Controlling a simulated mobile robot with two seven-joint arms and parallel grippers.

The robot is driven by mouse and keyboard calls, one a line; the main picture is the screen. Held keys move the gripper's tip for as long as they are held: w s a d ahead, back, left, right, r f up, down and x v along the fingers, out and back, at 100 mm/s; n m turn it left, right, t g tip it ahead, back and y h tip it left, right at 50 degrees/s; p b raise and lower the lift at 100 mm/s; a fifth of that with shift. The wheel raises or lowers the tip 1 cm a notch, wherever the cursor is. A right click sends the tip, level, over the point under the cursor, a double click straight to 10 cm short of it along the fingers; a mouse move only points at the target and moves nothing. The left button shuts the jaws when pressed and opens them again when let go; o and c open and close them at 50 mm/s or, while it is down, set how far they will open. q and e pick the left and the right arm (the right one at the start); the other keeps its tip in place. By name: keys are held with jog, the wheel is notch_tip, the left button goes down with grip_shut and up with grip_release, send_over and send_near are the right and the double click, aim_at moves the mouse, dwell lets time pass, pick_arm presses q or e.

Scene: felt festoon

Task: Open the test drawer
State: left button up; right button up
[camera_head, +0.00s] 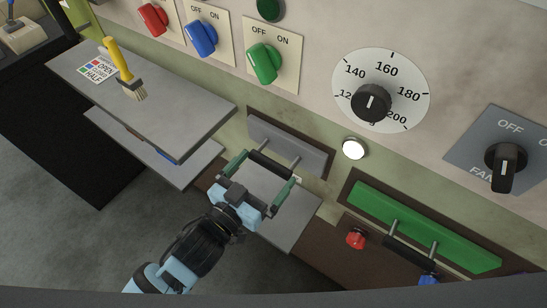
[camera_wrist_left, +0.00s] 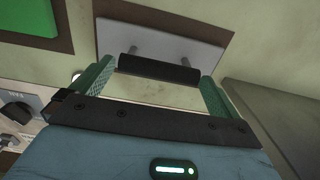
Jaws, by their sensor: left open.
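A grey drawer front (camera_head: 297,143) with a black bar handle (camera_head: 270,165) on two posts is set in the panel. I cannot read a label naming it as the test drawer. The drawer front (camera_wrist_left: 185,45) and its handle (camera_wrist_left: 158,69) also show in the left wrist view. My left gripper (camera_head: 262,178) is open, with its green fingers spread toward the two ends of the handle. In the wrist view the bar lies between the fingertips, with a gap at each side; contact cannot be seen. My right gripper is not in view.
A green drawer front (camera_head: 420,225) with a black handle is at the right, near a red knob (camera_head: 356,239). A grey shelf (camera_head: 170,110) at the left bears a yellow brush (camera_head: 122,68). Switches and a dial (camera_head: 381,90) are above. A grey surface (camera_head: 298,222) lies beneath my gripper.

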pick_arm(q)
jog(key=shift+x, duration=2.1)
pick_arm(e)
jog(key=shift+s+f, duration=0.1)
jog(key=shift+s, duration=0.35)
